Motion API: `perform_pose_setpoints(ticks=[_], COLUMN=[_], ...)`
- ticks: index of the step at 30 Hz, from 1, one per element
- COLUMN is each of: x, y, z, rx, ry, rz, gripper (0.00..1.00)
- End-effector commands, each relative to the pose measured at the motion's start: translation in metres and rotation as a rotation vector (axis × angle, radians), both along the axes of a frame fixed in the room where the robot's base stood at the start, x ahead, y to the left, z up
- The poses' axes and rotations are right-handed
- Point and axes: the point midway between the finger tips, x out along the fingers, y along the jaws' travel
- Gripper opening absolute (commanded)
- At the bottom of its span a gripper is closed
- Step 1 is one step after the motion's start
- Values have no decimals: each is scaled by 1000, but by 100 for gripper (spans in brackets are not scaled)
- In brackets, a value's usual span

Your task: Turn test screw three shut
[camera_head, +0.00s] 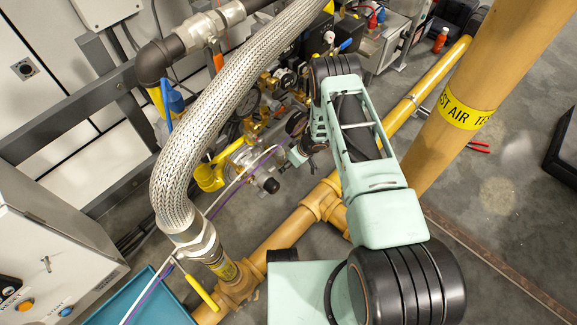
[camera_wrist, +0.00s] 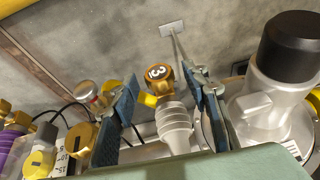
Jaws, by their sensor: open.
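My gripper (camera_wrist: 163,84) is open, with one blue-grey finger on each side of the screw. Gaps show between the screw and both fingers; whether the fingertips reach its depth I cannot tell. In the head view my gripper (camera_head: 296,156) is small beside the brass and grey valve assembly, and the screw cannot be made out there.
A large grey body with a black cap (camera_wrist: 291,47) stands close right of my gripper. Brass and yellow fittings (camera_wrist: 42,152) crowd the left. In the head view a braided hose (camera_head: 235,105), tan pipes (camera_head: 280,235) and a thick tan post (camera_head: 465,80) surround the arm.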

Motion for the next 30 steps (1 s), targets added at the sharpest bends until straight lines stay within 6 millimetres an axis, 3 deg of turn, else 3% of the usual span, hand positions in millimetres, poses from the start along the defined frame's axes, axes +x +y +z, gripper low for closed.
perform_pose_setpoints(ticks=[10, 22, 30], x=[1, 1, 2], y=[2, 1, 2], z=[-4, -4, -6], rx=[-1, 0, 11], ry=[-1, 0, 9], rz=[0, -1, 2], gripper=[43, 1, 1])
